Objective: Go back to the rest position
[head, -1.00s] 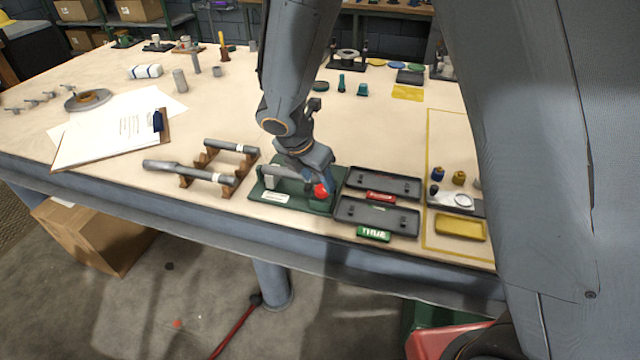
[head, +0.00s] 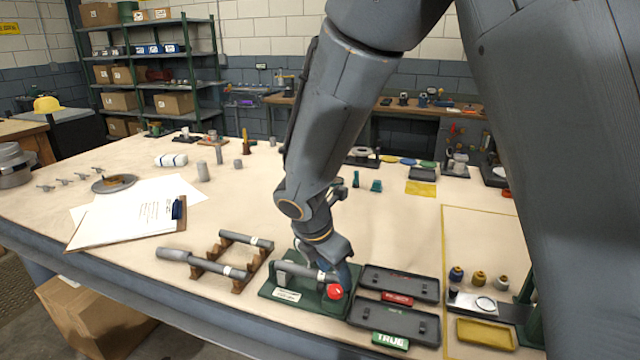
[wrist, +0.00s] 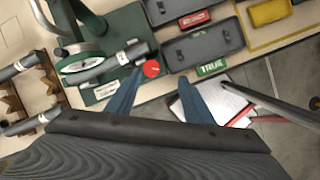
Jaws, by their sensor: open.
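My gripper (wrist: 158,98) is open with nothing between its blue fingers in the wrist view. In the head view my gripper (head: 343,272) is just above the green fixture (head: 283,297), close to its red knob (head: 335,291). My arm partly hides the fixture there. In the wrist view the red knob (wrist: 151,69) lies just beyond the left fingertip, and a grey cylinder (wrist: 112,62) lies in the green fixture (wrist: 92,92).
Two dark trays, the REJECT tray (head: 402,279) and the TRUE tray (head: 395,322), are right of the fixture. A wooden rack (head: 238,285) holding grey shafts stands to its left. A clipboard (head: 130,222) lies farther left. The space above the table is open.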

